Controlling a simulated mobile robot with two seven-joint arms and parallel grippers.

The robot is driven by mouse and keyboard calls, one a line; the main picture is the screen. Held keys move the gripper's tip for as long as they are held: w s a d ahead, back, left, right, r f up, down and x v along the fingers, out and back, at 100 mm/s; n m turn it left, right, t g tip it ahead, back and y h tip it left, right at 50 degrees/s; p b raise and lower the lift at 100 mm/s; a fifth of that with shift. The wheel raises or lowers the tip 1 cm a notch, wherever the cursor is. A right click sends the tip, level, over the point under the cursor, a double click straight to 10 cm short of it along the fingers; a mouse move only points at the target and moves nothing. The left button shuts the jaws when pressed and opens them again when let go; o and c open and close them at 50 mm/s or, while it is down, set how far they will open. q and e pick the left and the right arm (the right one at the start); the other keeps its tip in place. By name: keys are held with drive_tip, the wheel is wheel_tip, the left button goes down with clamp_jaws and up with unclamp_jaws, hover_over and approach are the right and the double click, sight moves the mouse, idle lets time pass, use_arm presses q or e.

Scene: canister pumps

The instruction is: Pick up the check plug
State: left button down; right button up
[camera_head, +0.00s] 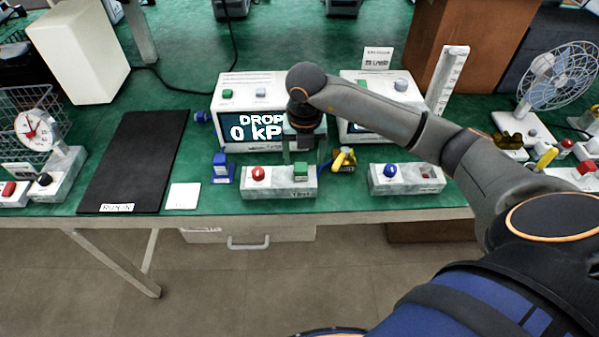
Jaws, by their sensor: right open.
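My right arm reaches in from the right, and its gripper (302,150) points down, open, just behind the grey block with a red and a green knob (278,188). No label marks the check plug, so I cannot tell for sure which piece it is. A small yellow and dark piece (343,160) lies close to the right of the gripper. A blue piece (222,169) stands left of the block. The space between the fingers is too small and dark to show whether anything is there. My left gripper is out of view.
A white display unit (262,84) reading "DROP 0 kP" stands behind the gripper, partly covered. A second unit (367,78) is partly behind my arm. A grey block with a blue knob (405,180) is at right. A black mat (135,160) lies on the green bench at left.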

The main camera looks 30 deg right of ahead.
sight(301, 167)
drive_tip(key=shift+w+d+f+p, duration=0.1)
drive_tip(key=shift+w+f, duration=0.2)
drive_tip(key=shift+f, duration=0.7)
drive_tip(key=shift+w+d+f+p, duration=0.15)
drive_tip(key=shift+w+f, duration=0.1)
drive_tip(key=shift+f, duration=0.75)
drive_tip(key=shift+w+a+f+p, duration=0.1)
drive_tip(key=shift+w+f, duration=0.2)
drive_tip(key=shift+f, duration=0.7)
clamp_jaws()
